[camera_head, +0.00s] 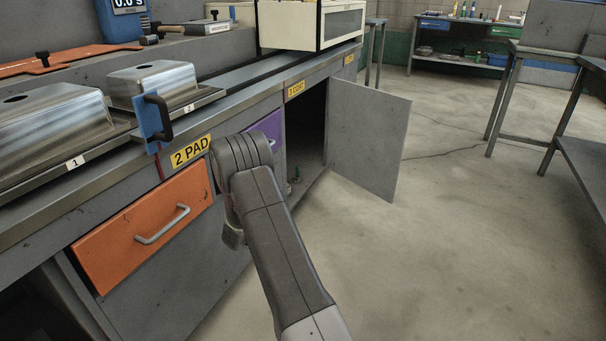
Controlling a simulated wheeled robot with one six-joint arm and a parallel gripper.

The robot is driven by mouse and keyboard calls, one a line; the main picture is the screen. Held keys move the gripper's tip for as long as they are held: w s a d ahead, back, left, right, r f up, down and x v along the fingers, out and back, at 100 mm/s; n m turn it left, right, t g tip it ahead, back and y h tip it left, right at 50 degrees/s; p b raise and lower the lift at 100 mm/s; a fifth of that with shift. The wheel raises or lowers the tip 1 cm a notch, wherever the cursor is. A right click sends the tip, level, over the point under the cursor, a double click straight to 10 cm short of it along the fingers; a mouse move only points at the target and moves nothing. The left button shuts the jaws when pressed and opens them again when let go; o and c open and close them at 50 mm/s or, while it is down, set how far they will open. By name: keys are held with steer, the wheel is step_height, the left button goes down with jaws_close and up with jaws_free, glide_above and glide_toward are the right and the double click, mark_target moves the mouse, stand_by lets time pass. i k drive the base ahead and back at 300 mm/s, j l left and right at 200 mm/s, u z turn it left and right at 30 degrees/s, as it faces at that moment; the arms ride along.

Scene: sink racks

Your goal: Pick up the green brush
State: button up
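A small green item (296,174) stands on the floor of the open cabinet, low near its front edge. It is too small to tell for sure whether it is the green brush. My arm reaches up from the bottom of the picture and bends in front of the counter, to the left of the open cabinet. My gripper does not show clearly; the arm's end is hidden behind its own links.
The grey cabinet door (370,134) stands open over the floor. An orange drawer (142,226) and a purple drawer (268,126) are shut. A blue handled plate (149,121) is at the counter edge. Metal tables stand at right; the floor (440,250) between is clear.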

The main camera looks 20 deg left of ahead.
mark_target(297, 178)
steer(key=i, duration=1.55)
steer(key=i+l+u, duration=0.1)
steer(key=i+u, duration=0.15)
steer(key=i, duration=0.35)
steer(key=i+l+u, duration=0.2)
steer(key=i, duration=0.35)
